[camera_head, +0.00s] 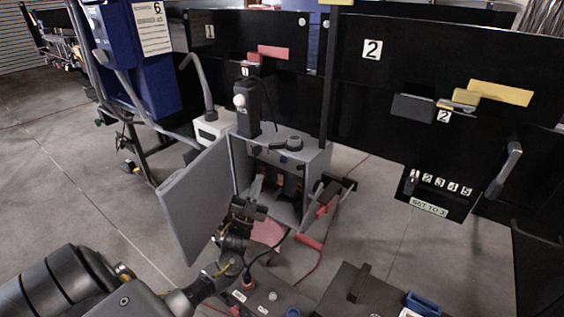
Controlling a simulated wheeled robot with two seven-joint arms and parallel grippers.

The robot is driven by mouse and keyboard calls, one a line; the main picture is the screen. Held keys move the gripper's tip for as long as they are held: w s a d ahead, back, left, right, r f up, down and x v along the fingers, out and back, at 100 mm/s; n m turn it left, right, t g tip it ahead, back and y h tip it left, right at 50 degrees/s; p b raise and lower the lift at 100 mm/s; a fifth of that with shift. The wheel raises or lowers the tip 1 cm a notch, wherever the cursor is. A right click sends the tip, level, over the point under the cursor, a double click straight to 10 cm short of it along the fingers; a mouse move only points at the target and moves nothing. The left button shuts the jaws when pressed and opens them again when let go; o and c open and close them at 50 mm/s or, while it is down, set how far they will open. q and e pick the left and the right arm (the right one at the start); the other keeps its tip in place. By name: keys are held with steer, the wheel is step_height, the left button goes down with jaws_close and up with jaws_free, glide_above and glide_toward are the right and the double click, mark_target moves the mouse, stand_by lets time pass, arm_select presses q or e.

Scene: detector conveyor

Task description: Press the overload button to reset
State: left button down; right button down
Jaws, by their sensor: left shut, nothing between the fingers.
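A grey electrical box (316,162) stands open near the middle of the view. Its grey door (195,203) is swung out to the left. Inside are dark components with small orange parts (279,177) and a small blue part (283,159). I cannot tell which of these is the overload button. My left gripper (257,186) is shut and empty, with its fingertips at the box's open front, near the left of the interior. It hides part of the lower inside, and I cannot tell if it touches anything. My right gripper is not in view.
Black panels numbered 1 and 2 (450,60) stand behind. A dark bench (335,290) with a blue bin (424,303) is at the bottom. Grey floor is clear at the left.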

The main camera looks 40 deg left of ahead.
mark_target(283, 160)
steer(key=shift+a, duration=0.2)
